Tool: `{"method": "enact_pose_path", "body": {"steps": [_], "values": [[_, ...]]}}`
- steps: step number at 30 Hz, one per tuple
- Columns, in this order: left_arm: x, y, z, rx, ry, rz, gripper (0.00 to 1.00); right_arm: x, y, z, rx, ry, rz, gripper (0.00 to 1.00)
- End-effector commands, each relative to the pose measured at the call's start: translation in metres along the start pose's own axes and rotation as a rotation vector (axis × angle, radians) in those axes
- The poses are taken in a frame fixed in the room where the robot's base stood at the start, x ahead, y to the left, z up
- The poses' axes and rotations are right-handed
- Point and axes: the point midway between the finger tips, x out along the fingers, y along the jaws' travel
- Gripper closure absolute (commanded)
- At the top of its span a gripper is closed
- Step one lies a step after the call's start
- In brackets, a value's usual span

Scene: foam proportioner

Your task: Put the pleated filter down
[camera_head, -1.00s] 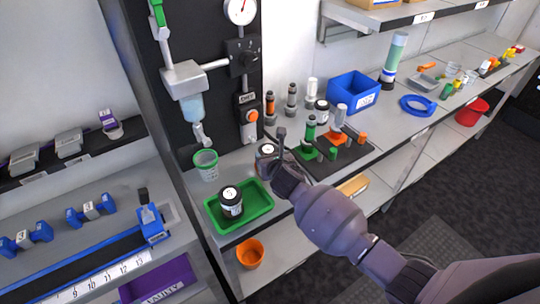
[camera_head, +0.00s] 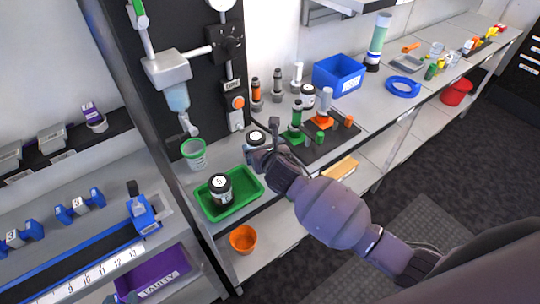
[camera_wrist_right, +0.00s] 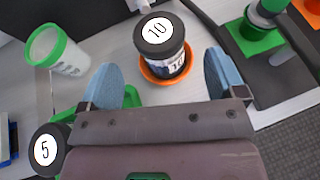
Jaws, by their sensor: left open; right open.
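I cannot make out a thing that is surely the pleated filter. A black-capped jar marked 10 (camera_wrist_right: 160,45) stands upright in an orange dish (camera_wrist_right: 148,76) in the right wrist view; the jar's top also shows in the head view (camera_head: 256,137). My right gripper (camera_wrist_right: 162,64) is open and holds nothing, with its two blue fingers apart on the near side of this jar. In the head view the right gripper (camera_head: 268,150) is at the bench front, partly covering the jar. My left gripper is not in view.
A green tray (camera_head: 241,203) holds a jar marked 5 (camera_head: 220,188). A green-rimmed cup (camera_head: 194,153) stands left of the gripper. A dark mat (camera_head: 338,140) with green and orange stands lies to the right. A blue bin (camera_head: 338,76) and blue ring (camera_head: 403,87) are farther back.

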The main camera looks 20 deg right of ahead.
Motion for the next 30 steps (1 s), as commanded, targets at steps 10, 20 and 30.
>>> {"method": "enact_pose_path", "body": {"steps": [10, 20, 30], "values": [[-0.002, 0.0, 0.003, 0.0, -0.01, 0.0, 0.57, -0.054, 0.0, 0.0, -0.002, -0.001, 0.001, 0.11], [-0.002, 0.0, 0.003, -0.001, -0.01, -0.001, 0.57, -0.073, 0.0, 0.0, 0.0, 0.0, 0.001, 0.11], [-0.003, 0.0, 0.0, -0.001, -0.005, -0.001, 0.57, -0.081, -0.007, -0.023, 0.273, 0.039, 0.009, 0.11]]}}
